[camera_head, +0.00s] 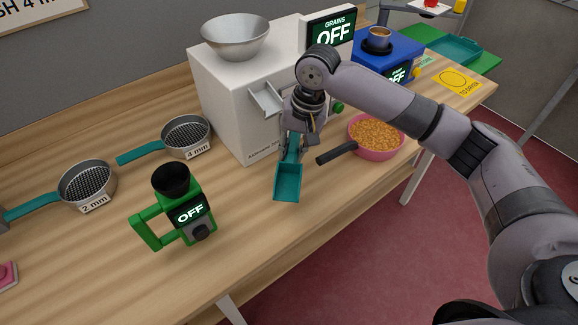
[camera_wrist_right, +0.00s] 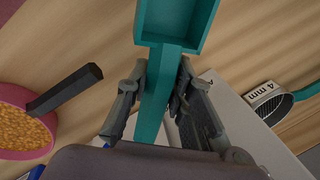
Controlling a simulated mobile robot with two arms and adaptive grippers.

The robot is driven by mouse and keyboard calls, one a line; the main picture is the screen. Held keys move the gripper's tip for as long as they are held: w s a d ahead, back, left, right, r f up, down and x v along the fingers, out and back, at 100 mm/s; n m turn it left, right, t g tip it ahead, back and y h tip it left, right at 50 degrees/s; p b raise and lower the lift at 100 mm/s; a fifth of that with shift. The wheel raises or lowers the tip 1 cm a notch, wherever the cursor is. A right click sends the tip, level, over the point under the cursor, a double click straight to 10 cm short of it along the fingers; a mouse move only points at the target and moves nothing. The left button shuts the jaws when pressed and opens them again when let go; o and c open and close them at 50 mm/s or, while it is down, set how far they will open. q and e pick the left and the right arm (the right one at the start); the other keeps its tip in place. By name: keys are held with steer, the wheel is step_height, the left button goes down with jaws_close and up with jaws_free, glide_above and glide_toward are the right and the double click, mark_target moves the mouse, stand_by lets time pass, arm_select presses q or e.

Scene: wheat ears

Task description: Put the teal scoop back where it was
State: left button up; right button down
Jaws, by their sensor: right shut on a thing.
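The teal scoop (camera_head: 288,183) hangs from my right gripper (camera_head: 292,133), its tray end pointing down and toward the front of the table. In the right wrist view the scoop's handle (camera_wrist_right: 155,95) lies between the two fingers of my right gripper (camera_wrist_right: 160,98), which is shut on it. The scoop's tray shows at the top of that view and looks empty. The scoop appears to be above the wooden table, in front of the white machine; the exact gap cannot be told. My left gripper is not in view.
A pink bowl of grains (camera_head: 376,137) with a dark handle stands right of the scoop. The white machine (camera_head: 222,95) stands behind. A green device (camera_head: 178,215) and two sieves (camera_head: 187,137) are at left. A teal tray (camera_head: 458,50) lies on a green mat at back right.

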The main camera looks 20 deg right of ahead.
mark_target(296, 148)
steer(key=shift+w+a+f, duration=0.1)
steer(key=shift+a+f, duration=0.1)
steer(key=shift+f, duration=0.25)
steer(key=shift+a+f, duration=0.2)
steer(key=shift+f, duration=0.25)
steer(key=shift+d+f, duration=0.15)
steer(key=shift+f, duration=0.5)
steer(key=shift+f+p, duration=0.5)
steer(key=shift+f, duration=1.5)
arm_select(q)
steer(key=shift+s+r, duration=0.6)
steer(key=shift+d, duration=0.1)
arm_select(e)
steer(key=c, duration=1.4)
jaws_free()
steer(key=shift+f, duration=0.1)
arm_select(q)
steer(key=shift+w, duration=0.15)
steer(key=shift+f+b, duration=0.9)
steer(key=shift+b, duration=0.05)
arm_select(e)
steer(key=r, duration=0.4)
steer(key=d+r, duration=0.1)
steer(key=r, duration=0.3)
steer(key=d+r, duration=0.1)
steer(key=r, duration=0.3)
steer(key=shift+s, duration=0.4)
